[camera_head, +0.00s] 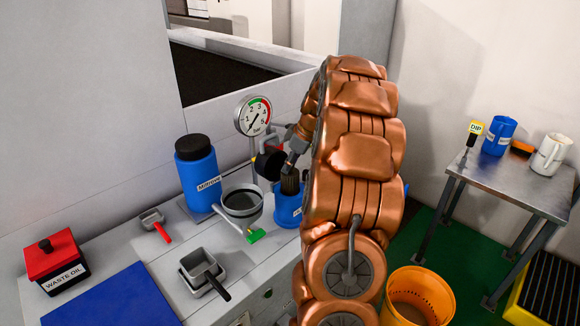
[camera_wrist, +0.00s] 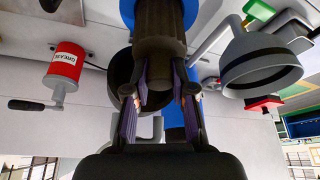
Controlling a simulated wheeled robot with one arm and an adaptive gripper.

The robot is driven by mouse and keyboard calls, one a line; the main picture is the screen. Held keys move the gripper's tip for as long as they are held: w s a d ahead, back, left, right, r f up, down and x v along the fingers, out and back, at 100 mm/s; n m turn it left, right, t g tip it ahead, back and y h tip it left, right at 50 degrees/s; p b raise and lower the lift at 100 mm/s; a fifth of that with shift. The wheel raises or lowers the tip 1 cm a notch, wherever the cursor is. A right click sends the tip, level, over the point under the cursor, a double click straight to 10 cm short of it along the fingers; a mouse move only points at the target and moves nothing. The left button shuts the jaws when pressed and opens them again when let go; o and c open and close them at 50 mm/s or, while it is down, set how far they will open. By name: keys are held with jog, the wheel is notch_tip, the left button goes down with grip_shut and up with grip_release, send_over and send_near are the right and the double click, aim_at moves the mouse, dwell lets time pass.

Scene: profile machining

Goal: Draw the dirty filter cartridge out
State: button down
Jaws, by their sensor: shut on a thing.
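The dark filter cartridge (camera_head: 290,183) stands upright at the mouth of the blue filter housing (camera_head: 287,212). Its lower end is hidden in the housing. My gripper (camera_head: 291,163) is above it, shut on its upper part. In the wrist view my gripper (camera_wrist: 160,80) has a finger on each side of the dark cartridge (camera_wrist: 158,40), and the blue housing shows at the top edge. My arm hides the right side of the housing in the head view.
A pressure gauge (camera_head: 253,115) stands behind the housing. A grey funnel (camera_head: 242,203) and a blue bottle (camera_head: 197,177) stand to its left. A waste oil box (camera_head: 54,262) and scoop (camera_head: 203,272) are on the bench. An orange bucket (camera_head: 417,295) stands on the floor, right.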

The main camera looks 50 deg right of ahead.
jog(key=shift+r+b, duration=0.35)
jog(key=shift+r, duration=0.85)
jog(key=shift+r, duration=1.15)
jog(key=shift+r, duration=1.9)
jog(key=shift+a, duration=0.1)
